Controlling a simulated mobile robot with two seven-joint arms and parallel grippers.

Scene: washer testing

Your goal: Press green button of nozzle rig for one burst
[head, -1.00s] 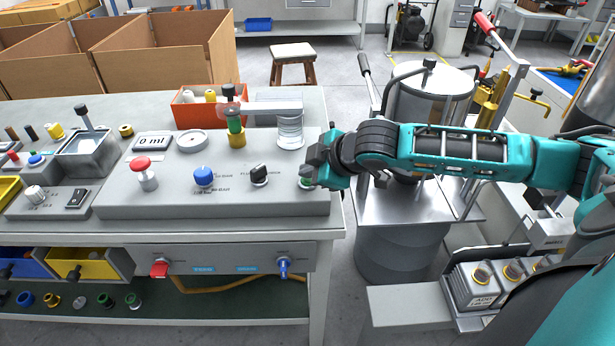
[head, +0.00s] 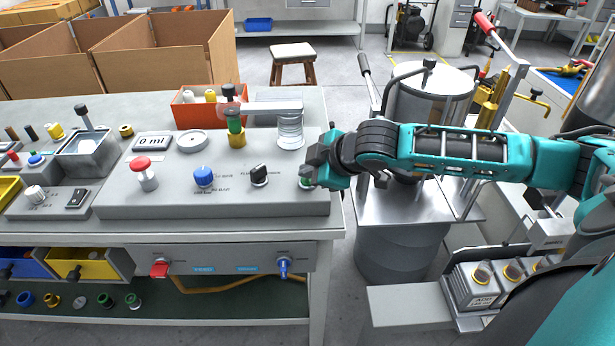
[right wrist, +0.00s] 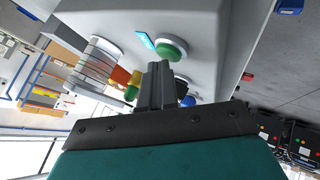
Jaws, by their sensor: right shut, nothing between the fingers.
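The nozzle rig (head: 110,206) is a grey sloped console on the bench, with a display reading "0 ml" (head: 152,141). Its green button (head: 306,184) is at the right end of the panel, partly covered by my right gripper (head: 312,176). In the right wrist view the green button (right wrist: 171,47) shows as a round cap just beyond the shut, empty fingertips (right wrist: 158,68). I cannot tell whether the fingertips touch it. A nozzle fitting with a green and yellow body (head: 236,132) stands behind the panel, beside a clear cylinder (head: 290,132). My left gripper is not in view.
The panel also carries a red knob (head: 144,172), a blue knob (head: 203,177) and a black switch (head: 259,175). An orange bin (head: 190,116) sits behind it. A metal tank (head: 425,110) stands right of the bench, under my right arm.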

